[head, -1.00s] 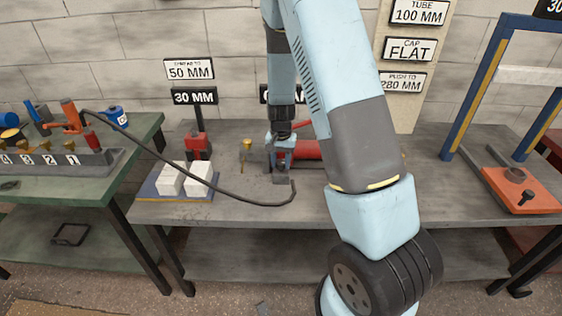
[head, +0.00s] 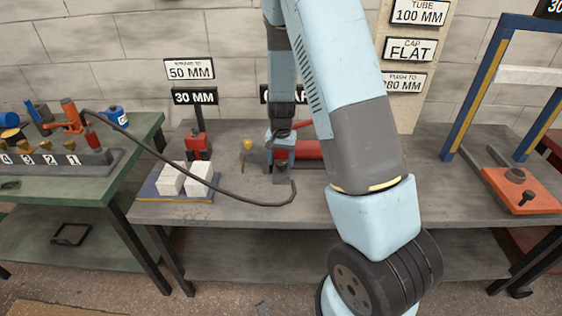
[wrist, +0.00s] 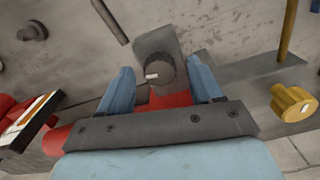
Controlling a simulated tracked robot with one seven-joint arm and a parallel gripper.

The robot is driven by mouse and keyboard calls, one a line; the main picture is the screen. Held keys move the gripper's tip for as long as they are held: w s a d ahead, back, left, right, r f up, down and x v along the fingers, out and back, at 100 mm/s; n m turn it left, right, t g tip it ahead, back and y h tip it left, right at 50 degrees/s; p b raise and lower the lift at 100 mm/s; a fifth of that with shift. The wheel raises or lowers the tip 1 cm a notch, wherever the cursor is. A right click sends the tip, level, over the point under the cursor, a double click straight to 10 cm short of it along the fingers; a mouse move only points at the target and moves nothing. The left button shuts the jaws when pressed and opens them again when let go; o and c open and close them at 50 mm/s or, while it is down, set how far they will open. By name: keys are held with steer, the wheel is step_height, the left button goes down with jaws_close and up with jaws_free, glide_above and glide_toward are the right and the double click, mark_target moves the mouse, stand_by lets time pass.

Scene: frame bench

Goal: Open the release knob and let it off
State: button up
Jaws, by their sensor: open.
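A dark round knob with a ribbed edge and a small white mark (wrist: 160,70) shows in the wrist view on a grey bracket. I take it for the release knob. My gripper (wrist: 161,78) is open, with one blue finger on each side of the knob; I cannot tell whether they touch it. A red body (wrist: 170,98) shows just below the knob, partly behind my gripper. In the head view my gripper (head: 281,160) points down at the middle bench, in front of a red cylinder (head: 308,150). The knob is too small or hidden to make out there.
A yellow knob (wrist: 293,102) stands right of my gripper in the wrist view. A black hose (head: 240,198) curves across the bench front. White blocks (head: 185,180) and a red bottle jack (head: 197,146) stand left. A blue frame (head: 480,85) stands right.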

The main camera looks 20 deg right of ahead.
step_height(320, 180, up, 13)
stand_by(0.4)
step_height(320, 180, up, 8)
steer(key=n+t, duration=0.1)
glide_above(281, 163)
steer(key=s, duration=0.5)
steer(key=s+r+n+t+y, duration=0.1)
steer(key=s+r+n+t, duration=0.1)
steer(key=s+r, duration=0.55)
steer(key=s+r+n+t, duration=0.1)
steer(key=s+r, duration=0.1)
steer(key=s, duration=0.3)
steer(key=s+r, duration=0.2)
steer(key=s, duration=0.3)
steer(key=s+d+r+n+t+h, duration=0.1)
steer(key=s+r, duration=0.1)
steer(key=s, duration=0.3)
steer(key=shift+s+r+n+t, duration=0.3)
steer(key=shift+s+r, duration=0.1)
steer(key=shift+d, duration=0.1)
steer(key=shift+c, duration=0.3)
